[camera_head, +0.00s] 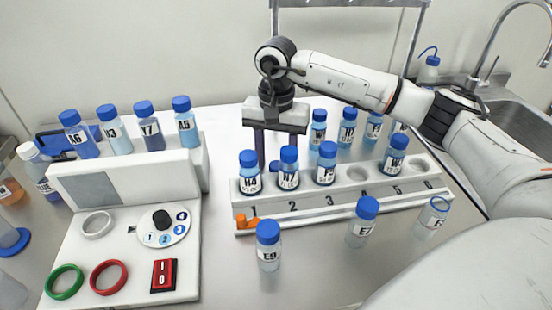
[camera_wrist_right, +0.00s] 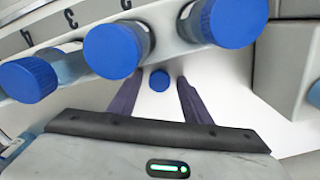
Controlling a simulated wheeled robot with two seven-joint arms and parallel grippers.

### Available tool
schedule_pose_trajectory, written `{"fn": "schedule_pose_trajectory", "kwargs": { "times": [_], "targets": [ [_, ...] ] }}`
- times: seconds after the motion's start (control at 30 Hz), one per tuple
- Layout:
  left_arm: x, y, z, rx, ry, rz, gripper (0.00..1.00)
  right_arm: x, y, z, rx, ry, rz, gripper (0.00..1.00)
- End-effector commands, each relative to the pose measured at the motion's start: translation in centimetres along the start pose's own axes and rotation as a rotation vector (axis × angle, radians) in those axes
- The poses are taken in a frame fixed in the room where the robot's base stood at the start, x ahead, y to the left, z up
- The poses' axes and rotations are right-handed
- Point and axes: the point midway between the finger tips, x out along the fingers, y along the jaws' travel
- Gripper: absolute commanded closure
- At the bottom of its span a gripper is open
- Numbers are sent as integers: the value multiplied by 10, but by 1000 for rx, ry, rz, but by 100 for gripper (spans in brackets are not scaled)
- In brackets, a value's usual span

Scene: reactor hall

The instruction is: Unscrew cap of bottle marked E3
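Bottles with blue caps stand around the bench; I cannot read E3 on any. In front of the rack stand a bottle reading E9 (camera_head: 268,257), a bottle whose label starts with E (camera_head: 361,233) and a clear bottle (camera_head: 431,218) at the right that looks uncapped. My right gripper (camera_head: 277,150) points down behind the rack's left end, fingers apart and empty. In the right wrist view, a small blue cap (camera_wrist_right: 159,80) shows beyond and between the open fingers (camera_wrist_right: 157,98); its label is hidden. My left gripper is not in view.
A white numbered rack (camera_head: 345,205) holds several blue-capped bottles, including H4 (camera_head: 249,183). More bottles (camera_head: 318,135) stand behind it. A white device (camera_head: 127,180) with dial and rings is at left. A sink (camera_head: 515,105) is at right.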

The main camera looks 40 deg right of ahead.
Motion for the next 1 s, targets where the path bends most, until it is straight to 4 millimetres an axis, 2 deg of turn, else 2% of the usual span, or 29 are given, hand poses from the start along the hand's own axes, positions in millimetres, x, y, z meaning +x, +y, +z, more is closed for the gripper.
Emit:
{"fn": "schedule_pose_trajectory", "kwargs": {
  "times": [0.13,0.27,0.7,0.83,1.0],
  "targets": [
    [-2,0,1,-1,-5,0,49,-1,0,0,1,0,1,55],
    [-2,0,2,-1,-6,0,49,-11,-1,-1,1,2,-3,55],
    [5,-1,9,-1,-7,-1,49,-100,-1,0,1,2,-4,55],
    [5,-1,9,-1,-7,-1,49,-116,-1,0,0,0,-2,55],
    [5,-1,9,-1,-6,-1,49,-124,0,0,0,0,0,55]
  ]
}}
